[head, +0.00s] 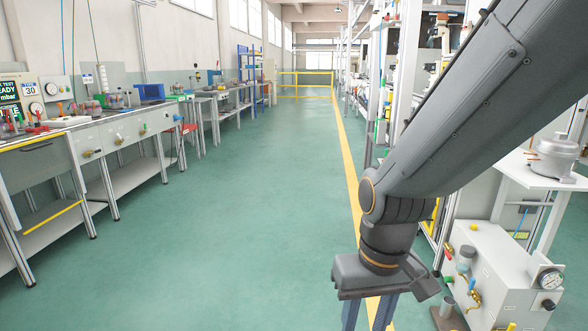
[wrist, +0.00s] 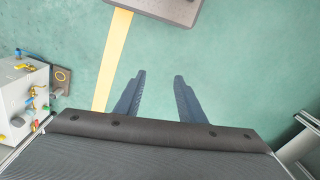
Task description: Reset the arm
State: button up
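My arm comes in from the upper right in the head view and bends down at its wrist. My gripper (head: 369,312) hangs over the green floor near the yellow line, its blue fingers partly cut off by the lower edge. In the wrist view my gripper (wrist: 158,90) shows two blue fingers spread apart with bare floor between them. It is open and holds nothing.
A white box with gauge and valves (head: 510,280) stands close right of my gripper. A silver compressor (head: 552,158) sits on a white table (head: 533,180) beyond. Workbenches (head: 110,135) line the left wall. The green floor (head: 230,220) between is clear.

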jog(key=s+d+r+m+p, duration=0.1)
jog(key=s+d+r+p, duration=0.1)
jog(key=d+r+p, duration=0.5)
jog(key=r+p, duration=0.1)
jog(key=p, duration=0.2)
jog(key=shift+d+r+m+h, duration=0.25)
jog(key=shift+r+m+h, duration=0.05)
jog(key=shift+m, duration=0.1)
jog(key=shift+c, duration=0.6)
